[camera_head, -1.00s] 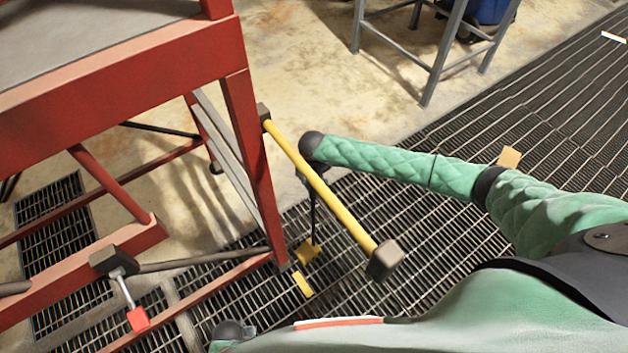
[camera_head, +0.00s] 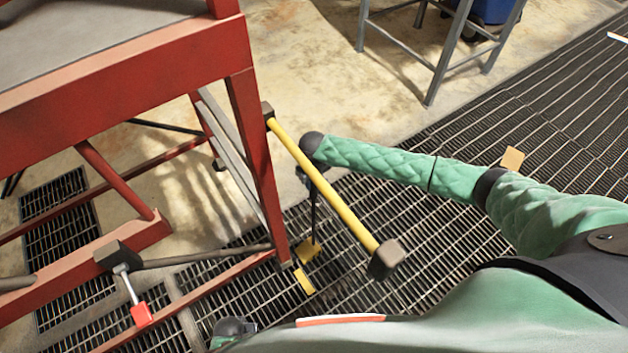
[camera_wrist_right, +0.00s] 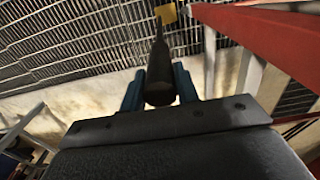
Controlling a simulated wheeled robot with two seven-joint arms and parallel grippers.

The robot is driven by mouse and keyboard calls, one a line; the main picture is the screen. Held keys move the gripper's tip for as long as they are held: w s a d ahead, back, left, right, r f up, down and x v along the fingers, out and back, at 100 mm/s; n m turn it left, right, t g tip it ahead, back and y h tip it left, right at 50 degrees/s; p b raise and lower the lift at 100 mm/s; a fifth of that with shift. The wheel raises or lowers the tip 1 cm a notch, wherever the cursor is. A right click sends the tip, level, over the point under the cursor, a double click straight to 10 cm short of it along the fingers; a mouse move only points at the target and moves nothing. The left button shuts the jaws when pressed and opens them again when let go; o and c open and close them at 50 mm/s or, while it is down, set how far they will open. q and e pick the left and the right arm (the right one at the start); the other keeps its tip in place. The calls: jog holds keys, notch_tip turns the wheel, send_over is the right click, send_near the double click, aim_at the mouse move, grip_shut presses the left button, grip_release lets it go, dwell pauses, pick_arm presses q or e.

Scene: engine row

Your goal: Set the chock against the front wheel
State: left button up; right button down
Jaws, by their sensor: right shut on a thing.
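My right gripper (camera_head: 309,180) points down beside the red stand's near leg, partly hidden by a yellow bar. In the right wrist view its blue fingers (camera_wrist_right: 160,88) are shut on a dark handle (camera_wrist_right: 159,65). The handle (camera_head: 314,215) runs down to a yellow block (camera_head: 310,250), seemingly the chock, low at the floor grating. That block also shows at the handle's far end in the right wrist view (camera_wrist_right: 166,13). I cannot tell whether it touches the floor. I cannot clearly make out the front wheel. My left gripper is out of view.
The red stand (camera_head: 256,150) fills the left. A yellow bar (camera_head: 325,185) with dark ends slants across in front of my right gripper. Another yellow piece (camera_head: 304,281) lies near the stand's leg, and a tan block (camera_head: 512,159) lies farther right. Open grating (camera_head: 450,235) extends right.

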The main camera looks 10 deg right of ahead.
jog(key=shift+w+r, duration=0.1)
dwell(0.5)
jog(key=c, duration=1)
grip_release()
jog(key=shift+o, duration=0.2)
jog(key=shift+s+f, duration=0.2)
jog(key=shift+f, duration=0.05)
notch_tip(320, 180, up, 7)
jog(key=shift+w+f+b, duration=0.1)
jog(key=shift+w+b, duration=0.05)
jog(key=shift+b, duration=0.8)
jog(key=shift+r, duration=0.7)
